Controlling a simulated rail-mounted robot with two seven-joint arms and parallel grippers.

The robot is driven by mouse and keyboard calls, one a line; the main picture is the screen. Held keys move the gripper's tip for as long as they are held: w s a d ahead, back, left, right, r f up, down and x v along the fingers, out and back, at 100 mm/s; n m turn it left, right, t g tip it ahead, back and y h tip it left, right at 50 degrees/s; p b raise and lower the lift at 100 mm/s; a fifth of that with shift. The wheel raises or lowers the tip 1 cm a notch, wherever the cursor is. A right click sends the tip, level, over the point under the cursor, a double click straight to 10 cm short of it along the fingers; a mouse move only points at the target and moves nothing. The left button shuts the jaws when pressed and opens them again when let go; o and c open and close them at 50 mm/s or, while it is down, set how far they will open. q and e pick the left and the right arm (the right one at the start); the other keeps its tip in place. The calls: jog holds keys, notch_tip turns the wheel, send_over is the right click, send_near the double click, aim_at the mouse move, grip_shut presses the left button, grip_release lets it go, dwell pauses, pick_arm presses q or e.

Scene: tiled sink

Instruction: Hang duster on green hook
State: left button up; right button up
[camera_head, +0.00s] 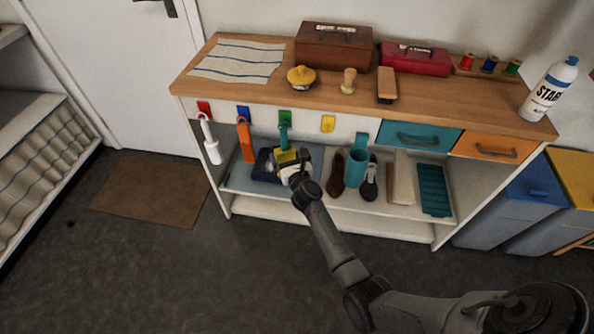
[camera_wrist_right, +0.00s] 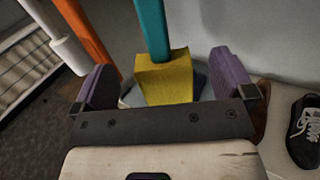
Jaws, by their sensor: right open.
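The duster has a teal handle (camera_wrist_right: 151,28) and a yellow block-shaped head (camera_wrist_right: 165,76). In the head view its handle (camera_head: 284,138) is upright directly below the green hook (camera_head: 285,117), and its top meets the hook, so it appears to hang there. The exact contact is too small to tell. My right gripper (camera_head: 288,164) is at the yellow head, low in front of the bench. In the right wrist view my right gripper (camera_wrist_right: 165,88) is open, with its purple pads on either side of the head and gaps visible. My left gripper is not in view.
A white tool hangs at the red hook (camera_head: 204,108) and an orange one at the blue hook (camera_head: 243,113). The yellow hook (camera_head: 328,124) is empty. Shoes (camera_head: 369,182) and a teal cup-like holder (camera_head: 355,172) stand on the shelf below, right of my gripper. The floor in front is clear.

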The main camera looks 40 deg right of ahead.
jog(key=p+v, duration=0.1)
jog(key=v, duration=0.9)
jog(key=shift+p, duration=0.35)
jog(key=shift+s, duration=0.1)
